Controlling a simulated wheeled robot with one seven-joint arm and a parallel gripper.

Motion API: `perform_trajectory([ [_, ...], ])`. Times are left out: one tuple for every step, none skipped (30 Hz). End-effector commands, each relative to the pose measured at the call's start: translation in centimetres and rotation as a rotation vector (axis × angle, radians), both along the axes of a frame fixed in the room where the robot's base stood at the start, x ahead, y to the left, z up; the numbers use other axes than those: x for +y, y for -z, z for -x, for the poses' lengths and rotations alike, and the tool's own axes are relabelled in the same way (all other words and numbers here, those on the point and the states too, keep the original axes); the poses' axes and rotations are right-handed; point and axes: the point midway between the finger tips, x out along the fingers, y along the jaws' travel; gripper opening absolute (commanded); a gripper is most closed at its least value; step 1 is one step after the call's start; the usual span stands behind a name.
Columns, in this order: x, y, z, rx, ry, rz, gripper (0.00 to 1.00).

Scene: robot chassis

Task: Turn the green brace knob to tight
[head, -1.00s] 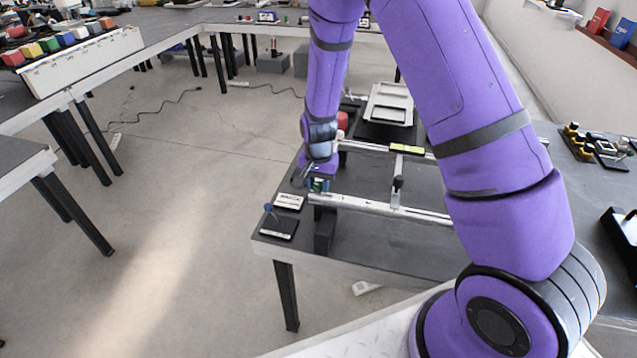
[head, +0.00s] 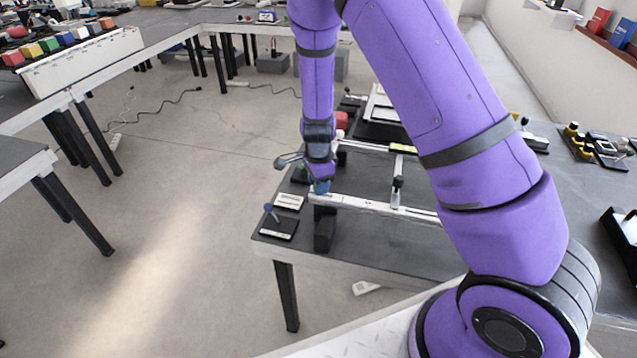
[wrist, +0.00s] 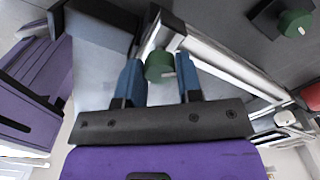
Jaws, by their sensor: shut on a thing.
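A green knob (wrist: 159,67) with a pale mark sits at the end of a silver chassis rail (wrist: 222,68) in the wrist view. My gripper (wrist: 160,76) has its two blue fingers on either side of this knob and is shut on it. In the head view my gripper (head: 321,187) is at the left end of the near rail (head: 375,208), and its fingers and wrist hide the knob there. A second green knob (wrist: 295,23) stands on a black block, apart from my gripper, in the wrist view.
A red part (wrist: 312,97) shows at the right edge of the wrist view. In the head view a blue-topped lever on a black plate (head: 278,229) and a white label plate (head: 289,201) lie left of my gripper. A black upright (head: 398,183) stands on a rail.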

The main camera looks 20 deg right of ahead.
Motion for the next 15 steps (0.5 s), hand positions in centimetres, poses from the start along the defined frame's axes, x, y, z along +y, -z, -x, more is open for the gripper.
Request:
perform_trajectory([
  [0.05,0.00,-0.03,-0.001,0.025,0.000,0.10],
  [0.06,0.00,-0.03,-0.001,0.041,0.000,0.10],
  [0.07,0.00,-0.03,-0.001,0.059,0.000,0.10],
  [0.06,0.00,-0.03,-0.001,0.073,0.000,0.10],
  [0.06,-0.01,-0.03,-0.001,0.084,0.000,0.10],
  [0.05,-0.01,-0.03,-0.001,0.098,0.000,0.10],
  [0.05,-0.02,-0.03,-0.001,0.109,0.000,0.10],
  [0.05,-0.02,-0.03,-0.001,0.118,0.000,0.10],
  [0.04,-0.02,-0.03,-0.001,0.128,0.000,0.10],
  [0.05,-0.02,-0.03,-0.001,0.133,0.000,0.10],
  [0.04,-0.02,-0.03,-0.001,0.138,-0.001,0.10],
  [0.04,-0.02,-0.03,-0.001,0.144,-0.001,0.10],
  [0.05,-0.02,-0.03,-0.001,0.147,-0.001,0.10],
  [0.05,-0.02,-0.03,-0.001,0.150,-0.001,0.10],
  [0.05,-0.02,-0.03,0.000,0.153,-0.001,0.10],
])
